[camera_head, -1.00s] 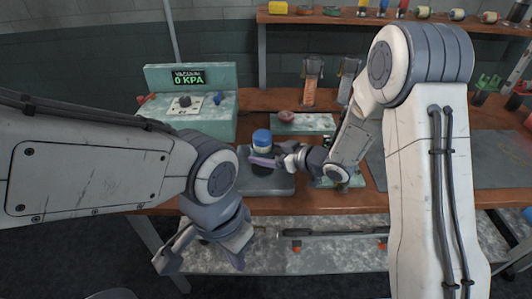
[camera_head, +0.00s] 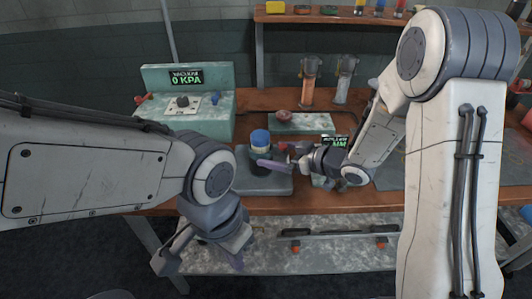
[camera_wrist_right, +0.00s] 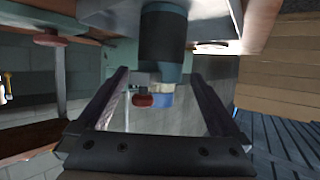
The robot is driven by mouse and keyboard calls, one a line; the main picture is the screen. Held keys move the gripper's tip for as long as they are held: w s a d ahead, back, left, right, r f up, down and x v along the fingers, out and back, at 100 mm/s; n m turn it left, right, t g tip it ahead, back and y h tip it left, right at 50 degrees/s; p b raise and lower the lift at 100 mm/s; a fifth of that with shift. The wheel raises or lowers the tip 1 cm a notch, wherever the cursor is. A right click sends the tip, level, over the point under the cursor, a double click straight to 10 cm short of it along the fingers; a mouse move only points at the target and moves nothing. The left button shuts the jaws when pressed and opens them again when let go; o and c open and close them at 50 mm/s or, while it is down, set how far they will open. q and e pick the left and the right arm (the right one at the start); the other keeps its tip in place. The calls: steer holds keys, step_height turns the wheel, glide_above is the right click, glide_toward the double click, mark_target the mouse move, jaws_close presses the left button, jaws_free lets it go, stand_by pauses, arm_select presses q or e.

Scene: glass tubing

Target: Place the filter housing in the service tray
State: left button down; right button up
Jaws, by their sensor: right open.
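The filter housing (camera_head: 260,138) is a dark cylinder with a pale band and blue cap. It stands upright on the grey service tray (camera_head: 275,185) at the bench front. My right gripper (camera_head: 272,160) is open, on the housing's right side; one purple finger crosses in front of its lower body. In the right wrist view the housing (camera_wrist_right: 163,40) shows beyond the spread fingers, with a gap to both. Its contact with the tray is partly hidden. My left gripper (camera_head: 202,262) is open and empty, hanging below the bench's front edge.
A pale green vacuum console (camera_head: 215,115) reading 0 KPA stands left of the tray. A plate with a red knob (camera_head: 283,114) lies behind it. Two clear tubes (camera_head: 310,80) stand further back. My right forearm covers part of the bench right of the tray.

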steer(key=s+d+r, duration=0.1)
steer(key=s+d+h, duration=0.1)
steer(key=d, duration=0.1)
steer(key=s+d+r+h, duration=0.1)
steer(key=shift+d+r, duration=0.3)
steer(key=shift+a+m+h, duration=0.1)
steer(key=shift+m+h, duration=0.2)
steer(key=shift+h, duration=0.8)
steer(key=s+a+g+h, duration=0.1)
steer(key=s+g, duration=0.2)
steer(key=s, duration=0.6)
steer(key=s+a+m+g+h, duration=0.1)
steer(key=s+g+h, duration=0.1)
steer(key=s, duration=0.7)
steer(key=s+a+r+m+g+h, duration=0.1)
steer(key=s+g+h, duration=0.1)
steer(key=s, duration=0.7)
steer(key=shift+a+g, duration=0.25)
steer(key=shift+g, duration=0.55)
steer(key=shift+r, duration=0.1)
step_height(320, 180, up, 3)
steer(key=p, duration=0.3)
